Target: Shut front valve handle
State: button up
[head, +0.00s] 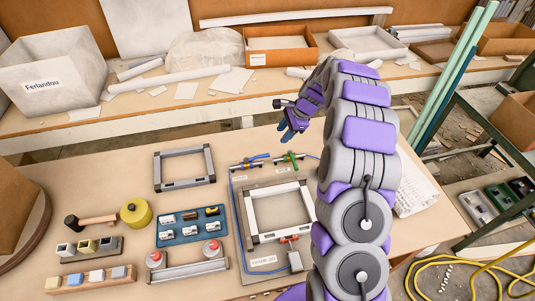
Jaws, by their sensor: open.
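Two small valves are on the table behind the press frame (279,213). The left valve has a blue handle (257,157) and the right valve has a green handle (291,157); small labels lie in front of them. A small red part (289,238) sits at the front edge of the press frame. I cannot tell which of these is the front valve handle. My gripper (289,137) is open and appears empty, pointing down over the back of the table, above and behind the valves. It appears apart from both handles. My arm hides the area right of the press.
A blue tray of small parts (176,239), a yellow roll (136,214), a hammer (92,222) and a second metal frame (185,168) occupy the left. A blue hose (238,232) runs beside the press. A shelf with boxes (278,43) stands behind.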

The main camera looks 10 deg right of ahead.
aim_at(267, 155)
jog(key=b+x, duration=0.3)
jog(key=x, duration=1.1)
jog(key=shift+a+f, duration=0.1)
jog(key=shift+f, duration=0.05)
grip_shut()
